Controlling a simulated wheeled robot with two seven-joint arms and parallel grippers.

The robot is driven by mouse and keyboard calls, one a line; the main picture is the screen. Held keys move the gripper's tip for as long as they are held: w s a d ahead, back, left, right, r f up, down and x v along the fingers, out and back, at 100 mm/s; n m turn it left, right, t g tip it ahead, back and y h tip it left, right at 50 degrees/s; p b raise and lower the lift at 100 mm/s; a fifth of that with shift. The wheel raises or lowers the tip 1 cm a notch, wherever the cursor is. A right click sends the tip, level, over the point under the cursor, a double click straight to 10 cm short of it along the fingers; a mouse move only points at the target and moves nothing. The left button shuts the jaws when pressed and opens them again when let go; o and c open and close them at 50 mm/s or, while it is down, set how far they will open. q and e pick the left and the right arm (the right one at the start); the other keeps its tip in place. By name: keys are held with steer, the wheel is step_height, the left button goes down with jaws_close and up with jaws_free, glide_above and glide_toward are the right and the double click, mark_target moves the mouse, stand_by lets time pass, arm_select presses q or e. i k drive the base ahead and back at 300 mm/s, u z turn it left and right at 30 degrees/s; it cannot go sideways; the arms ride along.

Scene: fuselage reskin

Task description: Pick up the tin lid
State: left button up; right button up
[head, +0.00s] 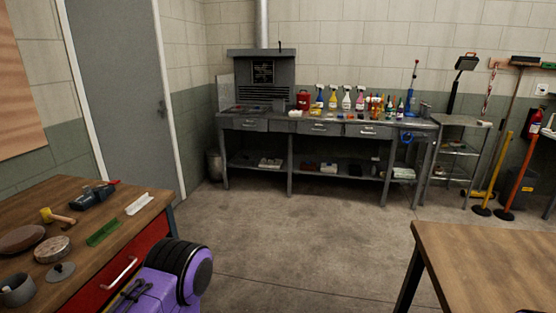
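A small round dark-grey lid with a knob (60,272) lies on the wooden top of the workbench (128,219) at the lower left of the head view. It looks like the tin lid. An open grey tin (17,290) stands just left of it, partly cut off by the picture's edge. The lid lies apart from the tin, near the bench's front edge. Neither of my grippers shows in the head view.
Near the lid are a round pale-topped object (52,249), a brown rounded object (21,239), a green brush-like piece (103,233) and a yellow-headed mallet (57,216). A purple and black object (178,275) stands beside the bench. The middle floor (300,235) is clear.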

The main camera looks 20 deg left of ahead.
mark_target(61, 272)
steer(key=u, duration=0.75)
steer(key=i, duration=1.25)
steer(key=u, duration=1.05)
